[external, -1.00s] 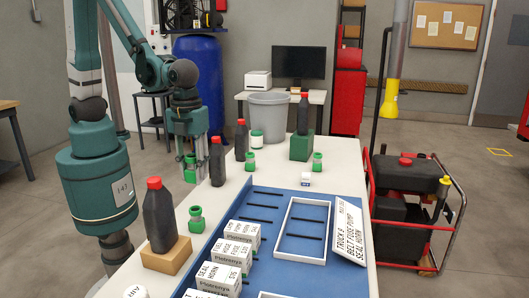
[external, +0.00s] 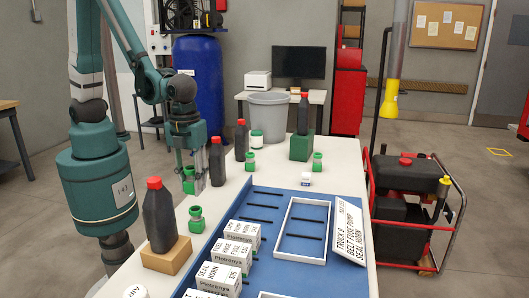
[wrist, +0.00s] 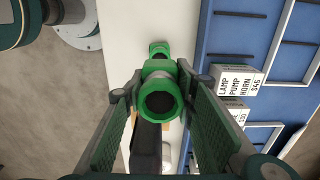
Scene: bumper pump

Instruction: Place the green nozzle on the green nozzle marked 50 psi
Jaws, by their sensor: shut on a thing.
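My gripper (external: 190,187) is shut on a green nozzle (wrist: 160,98) and holds it by its sides near the table's left edge. The held nozzle also shows in the external view (external: 188,181). A second green nozzle (external: 196,219) stands upright on the table, nearer the external camera; it appears just beyond the held nozzle in the wrist view (wrist: 158,48). The two look apart in the external view. Two more green nozzles stand farther back, one at the middle (external: 250,163) and one at the right (external: 317,163). I cannot read a 50 psi mark on any nozzle.
A dark red-capped bottle (external: 158,216) stands on a wooden block (external: 166,256) at the near left. Another bottle (external: 216,163) is close to the right of my gripper. White boxes (external: 240,232) lie on the blue tray (external: 266,256) to the right.

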